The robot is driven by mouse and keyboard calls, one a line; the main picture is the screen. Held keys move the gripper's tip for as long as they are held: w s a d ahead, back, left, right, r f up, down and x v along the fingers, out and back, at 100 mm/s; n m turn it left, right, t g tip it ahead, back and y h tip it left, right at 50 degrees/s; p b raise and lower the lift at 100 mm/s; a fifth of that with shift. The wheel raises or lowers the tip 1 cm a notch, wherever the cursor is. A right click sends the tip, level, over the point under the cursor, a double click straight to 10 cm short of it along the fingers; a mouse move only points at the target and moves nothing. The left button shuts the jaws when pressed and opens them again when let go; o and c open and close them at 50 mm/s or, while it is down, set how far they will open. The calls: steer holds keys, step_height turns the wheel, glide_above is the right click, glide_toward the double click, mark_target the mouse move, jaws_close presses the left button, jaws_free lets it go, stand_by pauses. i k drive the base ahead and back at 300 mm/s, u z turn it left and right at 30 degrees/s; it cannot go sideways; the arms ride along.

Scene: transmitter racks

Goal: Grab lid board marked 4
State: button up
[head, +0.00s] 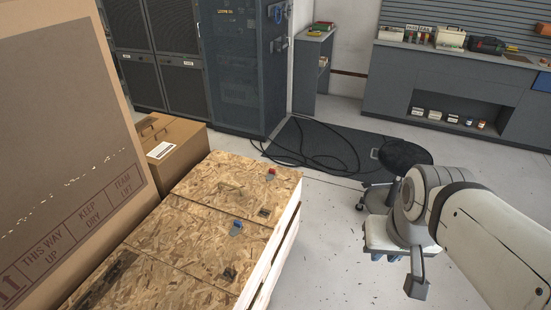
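A wooden crate with a lid of rough chipboard boards stands at the lower left in the head view. The far lid board (225,178), a middle lid board (190,222) and a near lid board (165,278) lie flat side by side. I cannot read a 4 on any of them. A red fitting (271,174) and a blue fitting (236,227) sit near the right edge, with dark fittings (263,212) beside the board edges.
A tall cardboard box (60,130) stands left of the crate, and a smaller carton (172,145) behind it. Dark rack cabinets (240,70) stand at the back. A black stool (405,155) and loose cables (315,150) are beyond my arm.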

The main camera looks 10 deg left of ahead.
mark_target(257, 202)
steer(key=z, duration=0.95)
steer(key=i, duration=2.3)
steer(key=u, duration=1.55)
steer(key=k, duration=0.1)
steer(key=u, duration=1.45)
steer(key=i, duration=1)
steer(key=u, duration=0.05)
